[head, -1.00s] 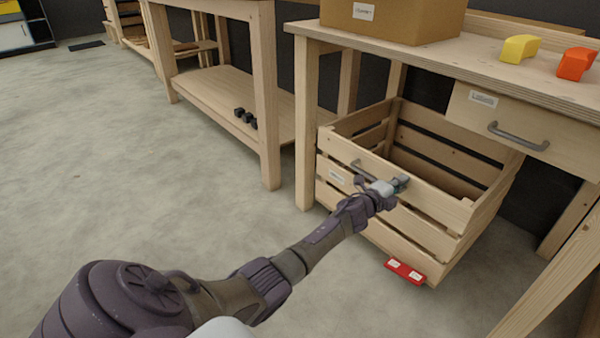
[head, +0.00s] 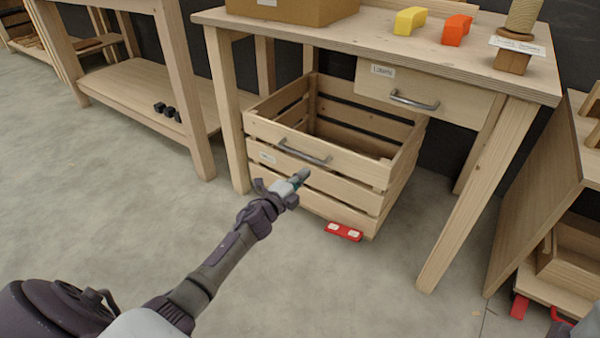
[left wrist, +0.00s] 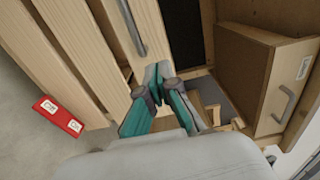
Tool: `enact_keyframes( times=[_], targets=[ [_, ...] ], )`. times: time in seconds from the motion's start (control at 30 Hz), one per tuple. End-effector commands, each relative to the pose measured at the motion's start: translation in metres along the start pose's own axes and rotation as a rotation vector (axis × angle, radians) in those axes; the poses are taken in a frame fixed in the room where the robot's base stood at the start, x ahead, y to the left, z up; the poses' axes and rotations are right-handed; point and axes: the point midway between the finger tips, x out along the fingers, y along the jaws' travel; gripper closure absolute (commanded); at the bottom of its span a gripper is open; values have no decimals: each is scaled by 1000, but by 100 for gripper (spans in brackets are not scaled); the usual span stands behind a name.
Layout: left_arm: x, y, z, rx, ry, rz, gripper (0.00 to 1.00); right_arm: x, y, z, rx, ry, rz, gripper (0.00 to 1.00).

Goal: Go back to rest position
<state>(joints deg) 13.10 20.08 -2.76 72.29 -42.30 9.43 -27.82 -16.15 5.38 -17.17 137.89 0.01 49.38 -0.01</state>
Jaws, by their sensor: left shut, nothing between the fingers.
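My left gripper (head: 300,177) is shut and empty. In the head view it shows in front of the slatted wooden crate (head: 345,178), below the crate's grey handle (head: 304,153); whether it touches the front slats I cannot tell. In the left wrist view the gripper's teal fingers (left wrist: 157,86) meet at the tips, and a grey handle (left wrist: 132,28) on a wooden face shows just beyond them, apart from the fingers. My right gripper cannot be made out.
The crate stands under a wooden table (head: 290,32) with a drawer (head: 440,88). A red block (head: 344,231) lies on the floor at the crate's front. A table leg (head: 470,200) stands to the right. Open concrete floor lies to the left.

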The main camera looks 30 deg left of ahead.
Motion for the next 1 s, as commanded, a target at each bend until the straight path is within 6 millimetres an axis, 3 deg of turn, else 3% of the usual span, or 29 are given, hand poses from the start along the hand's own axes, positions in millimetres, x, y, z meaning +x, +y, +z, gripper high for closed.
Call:
enact_keyframes(
  times=[0.3, 0.37, 0.47, 0.57, 0.67, 0.8, 0.9, 1.0],
  targets=[
    [-10, -1, -4, -8, 7, -6, 100, -2, 0, -1, 2, -12, 5, 19],
    [-13, -5, -14, -30, 30, -20, 100, -2, 0, -1, 2, -12, 5, 19],
    [-22, -22, -51, -120, 113, -75, 100, -2, 0, -1, 2, -14, 5, 19],
    [-44, -54, -107, -271, 249, -164, 100, -2, 0, -1, 2, -17, 7, 19],
    [-78, -97, -162, -455, 405, -266, 100, -3, 0, -2, 3, -20, 8, 19],
    [-140, -165, -218, -720, 621, -412, 100, -3, 0, -2, 3, -24, 10, 19],
    [-189, -214, -241, -902, 766, -517, 100, -4, 0, -2, 4, -26, 11, 19],
    [-230, -253, -249, -1044, 878, -605, 100, -4, 0, -3, 4, -28, 12, 19]
  ],
)
